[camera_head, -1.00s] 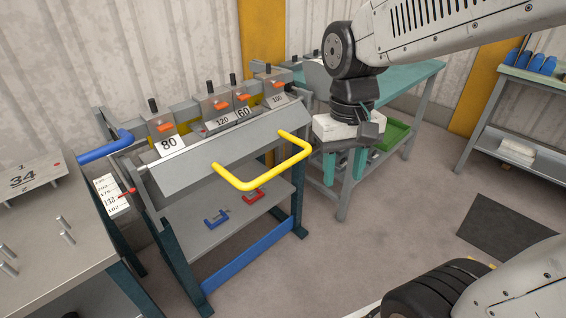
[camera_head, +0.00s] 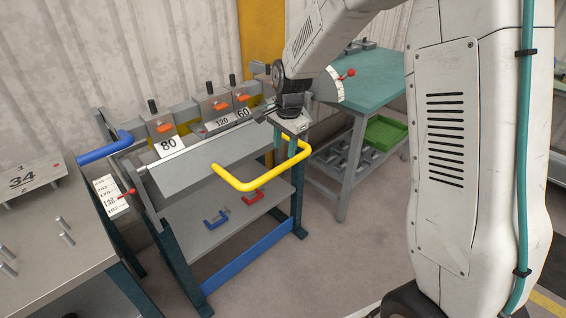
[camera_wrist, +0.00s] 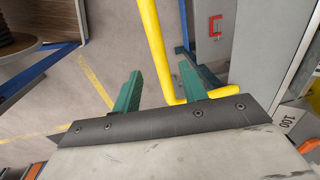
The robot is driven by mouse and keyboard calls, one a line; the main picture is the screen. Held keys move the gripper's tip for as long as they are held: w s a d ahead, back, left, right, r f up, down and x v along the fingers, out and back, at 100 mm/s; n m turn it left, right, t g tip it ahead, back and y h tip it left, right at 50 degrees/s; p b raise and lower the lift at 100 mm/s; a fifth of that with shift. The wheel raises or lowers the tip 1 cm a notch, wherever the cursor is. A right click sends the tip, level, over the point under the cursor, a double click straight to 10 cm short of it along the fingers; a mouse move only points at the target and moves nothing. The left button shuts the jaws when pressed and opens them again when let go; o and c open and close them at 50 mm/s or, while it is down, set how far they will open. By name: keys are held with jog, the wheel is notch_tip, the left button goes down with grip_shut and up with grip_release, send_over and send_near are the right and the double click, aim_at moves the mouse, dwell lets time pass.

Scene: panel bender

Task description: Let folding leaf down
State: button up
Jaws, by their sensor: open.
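The folding leaf (camera_head: 205,150) is a grey sloping panel along the front of the bender, with a yellow U-shaped handle (camera_head: 256,184) standing out from it. My gripper (camera_head: 291,150) is at the right end of this handle, with teal fingers pointing down. In the wrist view, the open fingers (camera_wrist: 160,82) lie on either side of the long yellow bar (camera_wrist: 153,42). The handle's bend shows near the gripper's body, and its short leg passes behind the right finger. I cannot tell whether a finger touches the bar.
Numbered stops, including one marked 80 (camera_head: 169,146), line the bender's back. A blue clamp (camera_head: 216,218) and a red clamp (camera_head: 253,197) lie on its lower shelf. A teal table (camera_head: 372,80) stands right, a grey bench (camera_head: 50,205) left. Floor before the bender is clear.

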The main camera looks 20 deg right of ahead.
aim_at(283, 165)
jog(key=f, duration=0.7)
jog(key=shift+w+a, duration=0.15)
jog(key=shift+w, duration=0.15)
grip_shut()
